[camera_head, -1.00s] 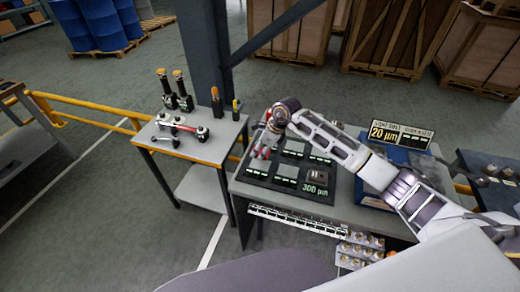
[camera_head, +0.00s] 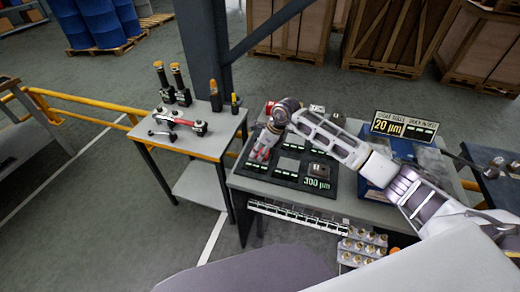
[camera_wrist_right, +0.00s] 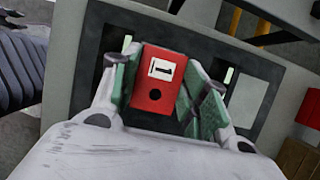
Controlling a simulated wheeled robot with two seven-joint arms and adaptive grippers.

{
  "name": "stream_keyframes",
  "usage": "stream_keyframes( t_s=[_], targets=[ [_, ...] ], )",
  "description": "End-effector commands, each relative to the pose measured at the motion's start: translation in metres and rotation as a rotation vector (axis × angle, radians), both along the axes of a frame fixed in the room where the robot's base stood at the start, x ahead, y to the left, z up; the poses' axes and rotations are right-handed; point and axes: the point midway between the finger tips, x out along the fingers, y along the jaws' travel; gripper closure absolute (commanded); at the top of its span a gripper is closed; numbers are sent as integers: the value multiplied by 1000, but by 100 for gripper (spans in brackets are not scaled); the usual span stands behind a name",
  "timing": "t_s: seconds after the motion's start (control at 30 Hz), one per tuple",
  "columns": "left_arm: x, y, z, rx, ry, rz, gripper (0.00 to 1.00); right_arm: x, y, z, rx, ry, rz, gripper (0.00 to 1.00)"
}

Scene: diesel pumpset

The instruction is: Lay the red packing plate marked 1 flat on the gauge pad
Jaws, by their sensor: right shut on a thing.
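The red packing plate (camera_wrist_right: 158,80) has a white label with a dark mark like a 1 and a dark round hole. My right gripper (camera_wrist_right: 160,75) is shut on it, with green-padded fingers along its two sides. In the head view my right gripper (camera_head: 262,148) is over the left part of a black board (camera_head: 245,168) on the grey bench. I cannot tell which panel is the gauge pad, nor whether the plate touches the board. My left gripper is not in view.
A dark block (camera_head: 319,170) sits on the board near the 300 µm reading. A blue box (camera_head: 376,168) with a 20 µm sign (camera_head: 403,129) stands to the right. A side table (camera_head: 200,142) at left holds a red-handled tool (camera_head: 180,120) and upright tools.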

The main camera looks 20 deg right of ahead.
Motion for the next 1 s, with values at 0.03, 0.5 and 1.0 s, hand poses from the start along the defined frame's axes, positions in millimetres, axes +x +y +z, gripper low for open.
stream_keyframes(
  t_s=[0.03,0.5,1.0],
  targets=[
    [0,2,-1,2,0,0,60,1,0,0,1,-3,-1,94],
    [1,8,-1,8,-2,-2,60,1,0,0,1,-4,0,94],
    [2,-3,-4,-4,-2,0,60,0,1,1,2,-2,0,94]
  ],
)
